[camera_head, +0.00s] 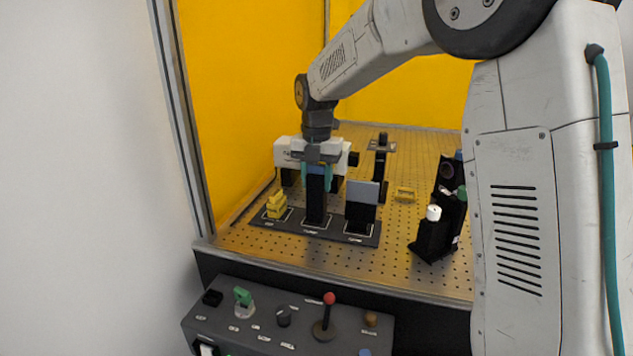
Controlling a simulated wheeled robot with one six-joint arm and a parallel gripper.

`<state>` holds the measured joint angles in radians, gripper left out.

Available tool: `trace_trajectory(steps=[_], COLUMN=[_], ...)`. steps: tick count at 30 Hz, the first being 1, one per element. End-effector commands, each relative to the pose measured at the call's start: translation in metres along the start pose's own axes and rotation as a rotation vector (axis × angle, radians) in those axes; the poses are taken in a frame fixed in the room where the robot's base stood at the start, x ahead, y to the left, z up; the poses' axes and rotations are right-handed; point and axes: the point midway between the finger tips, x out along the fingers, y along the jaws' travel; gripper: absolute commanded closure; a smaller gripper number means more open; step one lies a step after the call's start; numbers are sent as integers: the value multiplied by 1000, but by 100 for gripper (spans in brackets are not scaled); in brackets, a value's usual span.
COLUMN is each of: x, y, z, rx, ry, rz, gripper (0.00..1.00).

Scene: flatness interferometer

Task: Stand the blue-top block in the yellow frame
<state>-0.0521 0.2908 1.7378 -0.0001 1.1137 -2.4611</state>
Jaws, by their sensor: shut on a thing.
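The blue-top block (315,203) is a tall dark block with a blue top. It stands upright over the middle place of a dark tray (283,229). My gripper (316,176) points down from above and is shut on the block's upper part, with a teal finger on each side. I cannot tell whether the block's foot still touches the tray.
A white instrument (288,152) and a dark post (382,165) stand behind. Black optics (433,240) stand front right. A control panel (265,318) is in front.

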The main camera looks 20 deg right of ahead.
Motion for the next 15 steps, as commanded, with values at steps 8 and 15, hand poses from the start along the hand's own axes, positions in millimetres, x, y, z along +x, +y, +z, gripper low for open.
trace_trajectory(steps=[8,15], x=[-15,-27], y=[0,0], z=[0,0], rx=[0,0], ry=[-1,-2], rz=[1,2], gripper=[92,92])
